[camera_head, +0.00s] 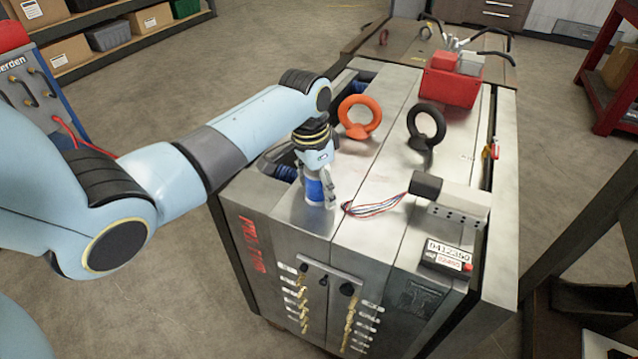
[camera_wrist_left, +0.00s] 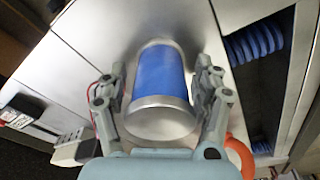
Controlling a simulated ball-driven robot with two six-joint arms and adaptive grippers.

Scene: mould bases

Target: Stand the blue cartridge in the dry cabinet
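The blue cartridge (camera_head: 314,190) stands on the metal top of the mould base, near its left front part. In the left wrist view the cartridge (camera_wrist_left: 160,75) has a blue body and silver ends. My left gripper (camera_head: 322,198) is down around it, one finger on each side. In the wrist view my left gripper (camera_wrist_left: 160,80) looks open, with narrow gaps between its fingers and the cartridge. In the head view the gripper partly covers the cartridge. My right gripper is not in view. I cannot make out a dry cabinet in either view.
The mould base (camera_head: 375,215) also carries an orange lifting eye (camera_head: 374,111), a black lifting eye (camera_head: 440,119), a red tool box (camera_head: 452,87), a grey connector block with loose wires (camera_head: 463,199) and a counter box (camera_head: 447,255). Shelving with cartons stands at the back left.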

